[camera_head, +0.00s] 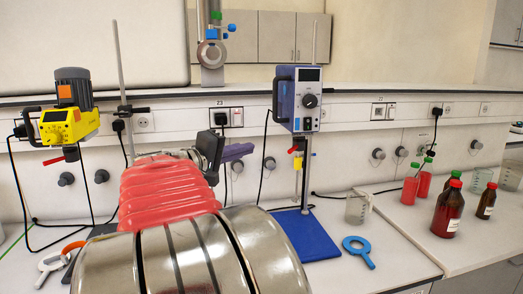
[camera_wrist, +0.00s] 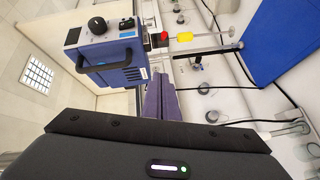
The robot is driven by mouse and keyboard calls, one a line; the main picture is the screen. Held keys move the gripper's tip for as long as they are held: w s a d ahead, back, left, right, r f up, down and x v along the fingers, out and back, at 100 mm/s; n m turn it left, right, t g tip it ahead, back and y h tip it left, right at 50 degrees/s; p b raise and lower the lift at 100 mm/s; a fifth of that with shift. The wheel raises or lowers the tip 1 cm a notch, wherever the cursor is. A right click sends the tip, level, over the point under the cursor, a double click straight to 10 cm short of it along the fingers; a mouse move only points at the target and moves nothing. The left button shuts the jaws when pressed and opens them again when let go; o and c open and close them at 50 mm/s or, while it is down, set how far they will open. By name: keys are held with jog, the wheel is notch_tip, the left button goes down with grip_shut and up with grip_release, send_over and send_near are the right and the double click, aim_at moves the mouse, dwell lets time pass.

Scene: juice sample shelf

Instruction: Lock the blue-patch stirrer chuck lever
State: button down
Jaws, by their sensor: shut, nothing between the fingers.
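The blue stirrer (camera_head: 298,98) hangs on its stand in the middle of the head view. Below its body is a yellow chuck part with a small red piece beside it, the chuck lever (camera_head: 291,150). In the wrist view the stirrer (camera_wrist: 112,65) fills the upper left, with the red lever end (camera_wrist: 164,36) and the yellow chuck part (camera_wrist: 185,37) to its right. My gripper (camera_head: 250,148), with purple fingers, is left of the chuck in the head view, apart from it. In the wrist view the fingers (camera_wrist: 161,83) lie together, empty. The lever's exact angle is too small to tell.
A yellow stirrer (camera_head: 65,124) with an orange patch and red lever stands at left. The blue base plate (camera_head: 310,240) lies under the blue stirrer. Cables hang along the wall.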

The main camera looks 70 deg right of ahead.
jog(key=shift+d, duration=0.1)
send_near(295, 145)
jog(key=shift+d, duration=1.65)
jog(key=shift+s+f, duration=0.25)
jog(key=shift+s+t, duration=0.15)
jog(key=shift+t, duration=0.15)
